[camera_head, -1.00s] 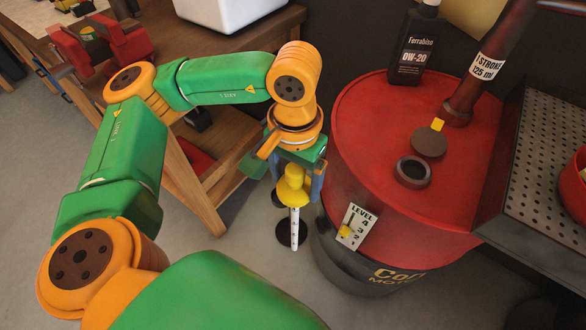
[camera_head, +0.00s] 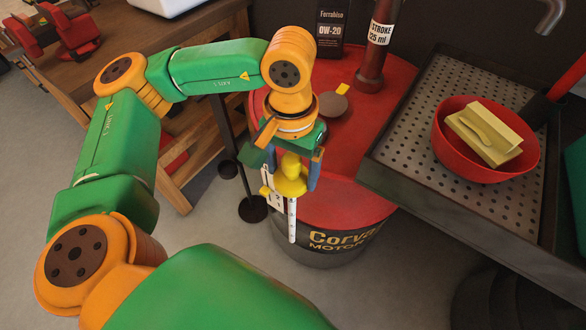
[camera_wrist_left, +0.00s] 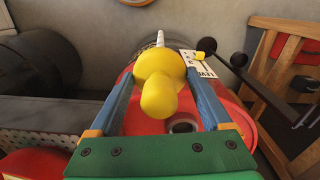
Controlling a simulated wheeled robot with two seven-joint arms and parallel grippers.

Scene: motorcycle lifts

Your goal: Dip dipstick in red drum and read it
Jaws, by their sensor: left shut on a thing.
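My left gripper (camera_head: 293,184) is shut on the yellow handle of the dipstick (camera_head: 292,220), whose white marked rod hangs straight down. In the head view, gripper and dipstick overlap the near left side of the red drum (camera_head: 345,205). The rod's lower end shows in front of the drum wall, outside any hole. In the left wrist view the yellow handle (camera_wrist_left: 157,80) is between the blue fingers. The drum's dark opening (camera_wrist_left: 183,126) shows there, beside the handle; the arm hides it in the head view. The level card (camera_head: 268,187) is partly covered. My right gripper is not in view.
A dark oil bottle (camera_head: 330,35) and a dark red pipe (camera_head: 376,45) stand on the drum. A round cap (camera_head: 327,106) lies on its top. A wooden bench (camera_head: 95,85) is left.

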